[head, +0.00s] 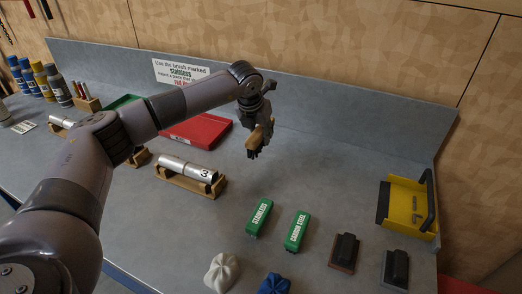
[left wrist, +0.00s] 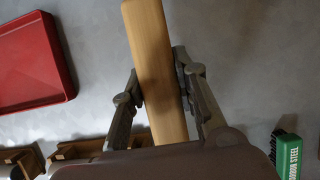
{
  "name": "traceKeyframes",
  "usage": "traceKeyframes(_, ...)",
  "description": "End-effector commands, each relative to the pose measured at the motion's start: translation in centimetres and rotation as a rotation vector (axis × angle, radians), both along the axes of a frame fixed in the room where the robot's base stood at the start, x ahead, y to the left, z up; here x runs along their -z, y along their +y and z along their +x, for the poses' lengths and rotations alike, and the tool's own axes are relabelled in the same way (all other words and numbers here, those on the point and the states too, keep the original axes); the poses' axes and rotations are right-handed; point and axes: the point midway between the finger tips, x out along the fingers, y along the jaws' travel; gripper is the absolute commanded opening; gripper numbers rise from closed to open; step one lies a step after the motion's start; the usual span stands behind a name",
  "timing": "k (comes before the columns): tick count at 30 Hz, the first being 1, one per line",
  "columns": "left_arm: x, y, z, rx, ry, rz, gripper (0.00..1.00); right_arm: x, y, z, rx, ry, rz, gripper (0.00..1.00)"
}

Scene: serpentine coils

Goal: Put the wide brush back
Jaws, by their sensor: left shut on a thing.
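My left gripper (head: 256,138) is shut on a tan wooden block-like piece, which looks like the wide brush (head: 264,131), and holds it above the grey bench right of the red tray. In the left wrist view the wooden body (left wrist: 155,65) runs lengthwise between the two fingers (left wrist: 160,85), which touch its sides. Its bristles are mostly hidden; a dark part shows below the wood in the head view. My right gripper is not in view.
A red tray (head: 222,134) lies behind the numbered metal tube on a wooden cradle (head: 176,181). Green STAINLESS (head: 259,215) and CARBON STEEL (head: 296,230) brushes, two dark blocks (head: 345,250), cloths (head: 221,271) and a yellow holder (head: 400,204) stand right and front.

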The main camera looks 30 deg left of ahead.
Motion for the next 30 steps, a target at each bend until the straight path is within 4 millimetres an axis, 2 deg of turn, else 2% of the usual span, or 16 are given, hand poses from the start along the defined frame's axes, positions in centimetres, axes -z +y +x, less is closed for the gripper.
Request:
traceKeyframes(3, 2.2, 0.0, 0.0, -0.001, 0.001, 0.0, 0.0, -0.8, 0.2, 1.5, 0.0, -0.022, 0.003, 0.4)
traceKeyframes(8, 3.7, 0.0, 0.1, -0.002, -0.001, -0.001, 0.0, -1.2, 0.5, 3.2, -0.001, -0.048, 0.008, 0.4)
traceKeyframes(18, 7.9, 0.0, 0.0, -0.001, -0.001, 0.0, 0.0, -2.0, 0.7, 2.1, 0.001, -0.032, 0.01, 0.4)
traceKeyframes(29, 8.5, 0.0, 0.1, -0.001, -0.002, -0.001, 0.0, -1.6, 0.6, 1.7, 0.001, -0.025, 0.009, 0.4)
traceKeyframes(30, 8.5, 0.0, 0.0, -0.001, -0.001, 0.0, 0.28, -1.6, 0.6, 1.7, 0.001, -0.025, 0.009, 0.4)
